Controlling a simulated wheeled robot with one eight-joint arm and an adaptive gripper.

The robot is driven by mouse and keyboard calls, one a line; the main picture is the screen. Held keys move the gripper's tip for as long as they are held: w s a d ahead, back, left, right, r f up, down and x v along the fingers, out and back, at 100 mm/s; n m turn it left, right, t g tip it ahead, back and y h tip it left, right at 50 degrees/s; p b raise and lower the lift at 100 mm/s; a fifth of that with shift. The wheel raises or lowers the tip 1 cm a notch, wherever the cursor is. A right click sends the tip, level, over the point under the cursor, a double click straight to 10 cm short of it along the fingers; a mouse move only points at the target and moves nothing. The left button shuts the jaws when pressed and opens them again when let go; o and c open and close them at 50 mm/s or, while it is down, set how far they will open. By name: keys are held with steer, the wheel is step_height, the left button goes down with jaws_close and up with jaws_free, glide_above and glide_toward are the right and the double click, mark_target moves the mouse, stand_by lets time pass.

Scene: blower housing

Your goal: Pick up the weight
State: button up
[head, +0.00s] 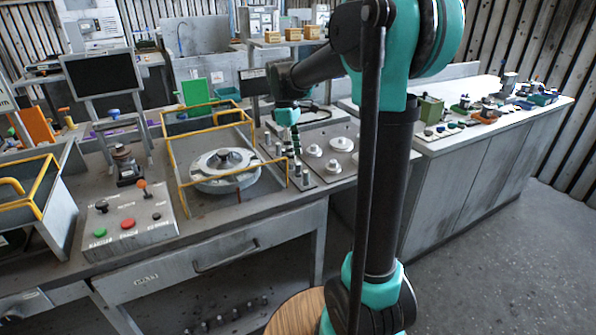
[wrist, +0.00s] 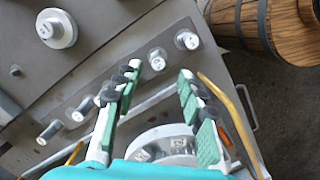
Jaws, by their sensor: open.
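Several small metal cylinder weights stand in a row on a narrow strip. In the wrist view one weight (wrist: 157,59) lies just beyond and between the fingertips, with another weight (wrist: 187,40) to its right. More weights (wrist: 82,108) stand to the left of the left finger, which may hide part of the row. The row also shows in the head view as small weights (head: 305,178) on the bench. My gripper (wrist: 160,72) is open with nothing between its green pads. In the head view my gripper (head: 296,150) hangs over the row, partly blurred into it; exact height is unclear.
A yellow rail frame (head: 213,145) around a round blower housing (head: 225,168) stands close left of the row. Round white discs (head: 314,151) sit on a plate to the right. A button box (head: 128,222) is farther left. A wooden barrel (wrist: 248,25) stands below the bench edge.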

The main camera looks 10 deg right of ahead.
mark_target(298, 164)
steer(key=f, duration=0.2)
steer(key=d+f, duration=0.1)
steer(key=f, duration=0.2)
steer(key=shift+s, duration=0.1)
jaws_close()
